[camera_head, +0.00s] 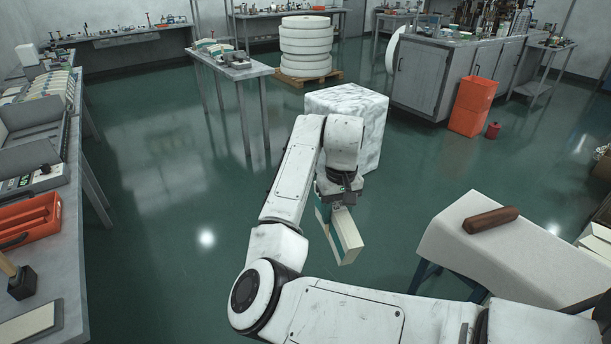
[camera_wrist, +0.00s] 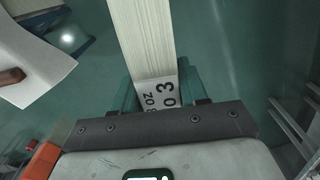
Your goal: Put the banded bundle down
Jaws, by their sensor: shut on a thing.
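The banded bundle (camera_head: 348,238) is a cream block of stacked sheets. My gripper (camera_head: 336,198) is shut on it and holds it in the air over the open green floor, left of the cloth-covered table. In the wrist view, the bundle (camera_wrist: 142,40) stretches away between the two teal fingers of my gripper (camera_wrist: 160,92). A pale band with dark print, reading "OZ" and "03", shows at its near end. The bundle touches no surface that I can see.
A white-draped table (camera_head: 510,262) with a brown roll (camera_head: 491,219) stands at the right. A grey workbench (camera_head: 70,250) with trays and stacked pieces lines the left. A narrow table (camera_head: 240,70), a marble-like block (camera_head: 365,115) and an orange bin (camera_head: 473,106) stand behind.

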